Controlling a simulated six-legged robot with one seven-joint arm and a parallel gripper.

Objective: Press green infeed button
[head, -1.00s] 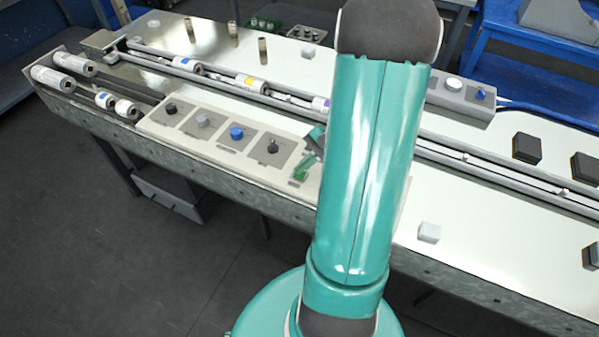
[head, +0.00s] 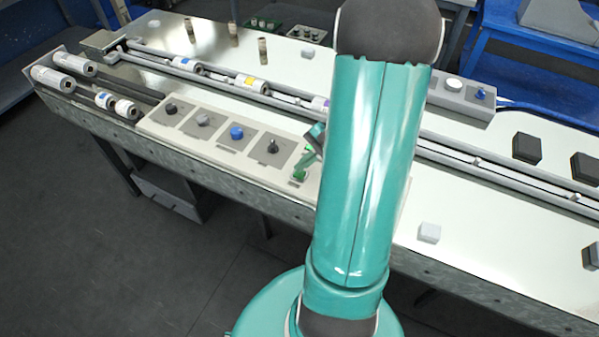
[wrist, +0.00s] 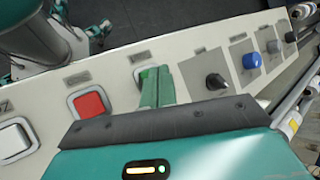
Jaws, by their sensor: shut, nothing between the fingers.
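The green infeed button (head: 299,176) sits on the pale control panel (head: 215,152), at the panel's right end as far as my arm leaves it in view. My gripper (head: 305,160) is just above and behind this button, partly hidden by my arm. In the wrist view my gripper (wrist: 158,84) has its green fingers together with nothing between them. There the fingers cover most of the button, and its pale frame shows around them. The fingertips look slightly apart from the button in the head view.
A red button (wrist: 89,104) and a white switch (wrist: 14,140) lie on one side of the green button. A black knob (head: 272,146) and a blue knob (head: 237,132) lie on the other. Rolls sit in the rails (head: 215,75) behind the panel.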

